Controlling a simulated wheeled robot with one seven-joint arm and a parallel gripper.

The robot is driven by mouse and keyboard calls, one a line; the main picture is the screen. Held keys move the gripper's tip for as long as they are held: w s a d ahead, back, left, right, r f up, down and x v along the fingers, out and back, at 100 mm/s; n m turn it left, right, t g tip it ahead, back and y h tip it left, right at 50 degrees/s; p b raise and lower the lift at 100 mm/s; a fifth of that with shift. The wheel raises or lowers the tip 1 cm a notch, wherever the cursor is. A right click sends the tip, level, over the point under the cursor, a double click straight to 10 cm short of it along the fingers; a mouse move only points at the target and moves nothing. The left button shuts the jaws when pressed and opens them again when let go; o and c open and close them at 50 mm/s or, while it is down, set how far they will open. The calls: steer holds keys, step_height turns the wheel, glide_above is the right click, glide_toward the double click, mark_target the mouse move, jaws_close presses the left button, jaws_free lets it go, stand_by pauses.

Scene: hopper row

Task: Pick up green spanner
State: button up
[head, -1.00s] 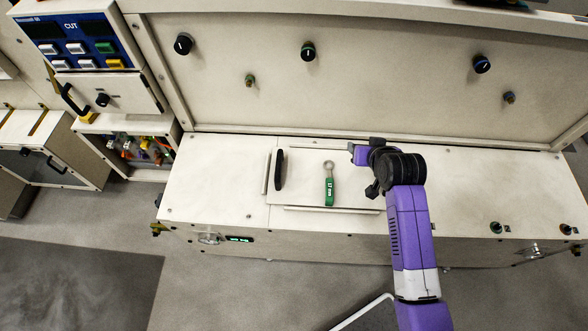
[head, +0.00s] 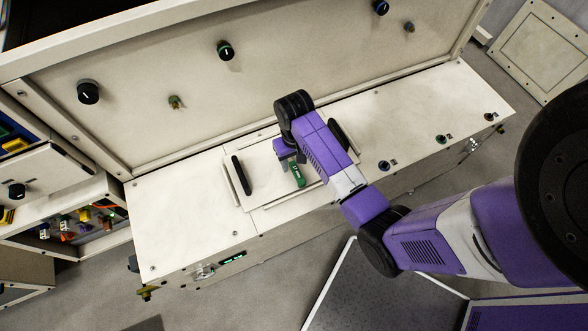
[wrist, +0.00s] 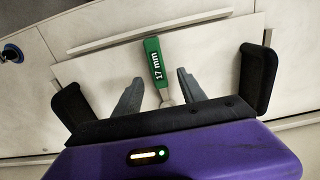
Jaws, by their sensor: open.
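The green spanner (head: 297,175) lies on the pale panel on top of the long white cabinet (head: 200,200). In the wrist view the spanner (wrist: 155,62) shows its green handle marked "17 mm", with its metal end running toward my gripper and partly hidden by it. My gripper (wrist: 158,88) is open, with one grey finger on each side of the spanner and neither seen touching it. In the head view my gripper (head: 289,160) is over the spanner's far end and hides it; the height gap is hard to tell.
Two black handles stand on the panel, one at the left (head: 242,175) and one at the right (head: 343,135), beside my arm. An upright white wall with several knobs (head: 225,50) rises behind the cabinet. The cabinet top to the right (head: 430,110) is mostly clear.

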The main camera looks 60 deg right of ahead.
mark_target(295, 168)
steer(key=shift+s+f, duration=0.1)
steer(key=shift+f, duration=2.3)
jaws_close()
